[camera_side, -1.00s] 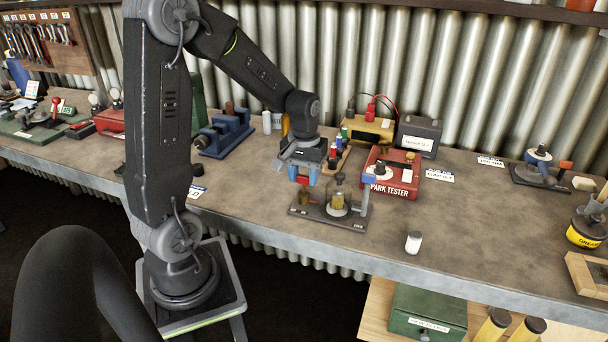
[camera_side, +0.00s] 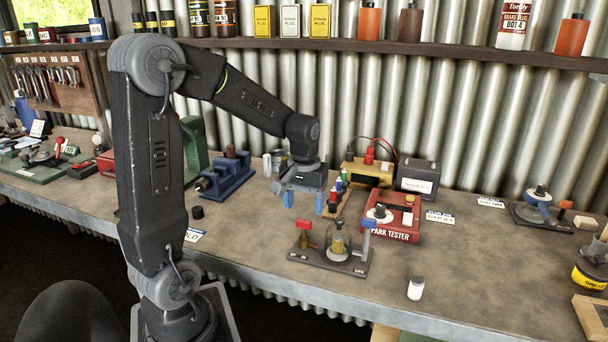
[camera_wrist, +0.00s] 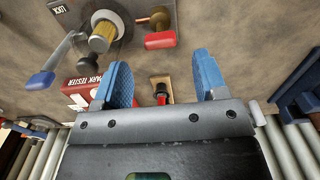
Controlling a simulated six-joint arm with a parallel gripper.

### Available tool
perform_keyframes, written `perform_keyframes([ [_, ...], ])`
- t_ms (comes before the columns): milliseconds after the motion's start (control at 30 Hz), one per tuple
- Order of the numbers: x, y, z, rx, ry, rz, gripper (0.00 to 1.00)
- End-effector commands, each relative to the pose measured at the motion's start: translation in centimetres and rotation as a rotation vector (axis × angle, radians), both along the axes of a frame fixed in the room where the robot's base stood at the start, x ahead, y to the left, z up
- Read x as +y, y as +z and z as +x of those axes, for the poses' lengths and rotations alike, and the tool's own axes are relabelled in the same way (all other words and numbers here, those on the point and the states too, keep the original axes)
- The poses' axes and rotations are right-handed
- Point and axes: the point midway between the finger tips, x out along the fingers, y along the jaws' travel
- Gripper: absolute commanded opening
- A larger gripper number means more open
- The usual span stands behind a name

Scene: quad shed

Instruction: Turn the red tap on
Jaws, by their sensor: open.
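The red tap (camera_side: 304,225) stands at the left end of a dark base plate (camera_side: 318,262) on the bench. A glass bowl with a brass core (camera_side: 338,243) is in the middle of the plate, and a blue-handled tap (camera_side: 368,224) at its right end. In the wrist view the red tap's handle (camera_wrist: 160,40) lies crosswise at top centre, with the blue handle (camera_wrist: 40,82) at left. My gripper (camera_side: 304,202) is open and empty, above and behind the red tap, apart from it. Its blue fingers (camera_wrist: 163,76) show apart in the wrist view.
The red spark tester (camera_side: 392,234) stands right behind the plate. A blue vise (camera_side: 226,178) is to the left, a white-capped jar (camera_side: 416,288) front right. Bench left of the plate is mostly clear.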

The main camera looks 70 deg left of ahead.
Motion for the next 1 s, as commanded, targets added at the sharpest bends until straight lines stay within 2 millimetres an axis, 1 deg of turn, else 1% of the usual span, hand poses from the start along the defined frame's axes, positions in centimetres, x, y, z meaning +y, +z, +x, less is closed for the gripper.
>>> perform_keyframes([
  [33, 0.0, 1.4, 0.0, -0.006, 0.0, 0.004, 0.66],
  [200, 0.0, 5.0, 0.0, -0.004, 0.0, 0.003, 0.66],
  [300, 0.0, 6.8, 0.0, -0.003, 0.001, 0.001, 0.66],
  [400, 0.0, 8.0, 0.0, -0.002, 0.001, 0.001, 0.66],
  [500, 0.0, 8.7, 0.0, -0.001, 0.001, 0.001, 0.66],
  [600, 0.0, 9.0, 0.0, -0.001, 0.001, 0.001, 0.66],
  [867, 0.0, 9.1, 0.0, 0.0, 0.0, 0.0, 0.66],
  [933, -0.4, 9.1, -0.1, -0.006, -0.01, 0.003, 0.66],
  [1000, -1.4, 9.4, -0.3, -0.025, -0.047, 0.015, 0.66],
])
